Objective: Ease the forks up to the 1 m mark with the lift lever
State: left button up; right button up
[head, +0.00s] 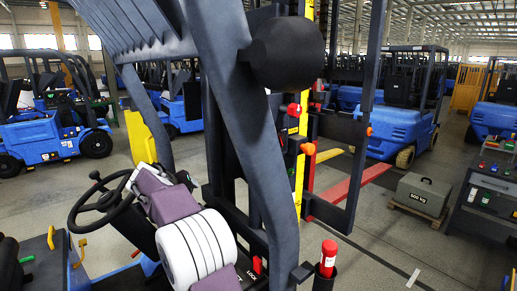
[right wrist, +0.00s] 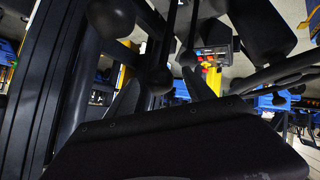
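In the head view the mast (head: 368,90) stands past the dark cab post, with a yellow upright strip (head: 302,110) beside it. A red fork (head: 350,190) reaches right, low above the floor. The 1 m mark cannot be read. A purple and white arm of mine, which seems to be the right one, reaches up beside the steering wheel (head: 103,200); its fingertips are hidden. In the right wrist view my right gripper (right wrist: 160,88) has its two dark fingers apart, with a round black knob (right wrist: 156,76), possibly the lift lever's, between them. Contact cannot be told. My left gripper is not seen.
A grey weight (head: 422,194) sits on a small pallet beyond the forks. A console with coloured buttons (head: 484,190) stands at the right. Blue forklifts (head: 400,120) are parked behind. Cab posts crowd the arm.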

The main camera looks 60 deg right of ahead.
jog(key=v, duration=1)
jog(key=shift+b, duration=0.4)
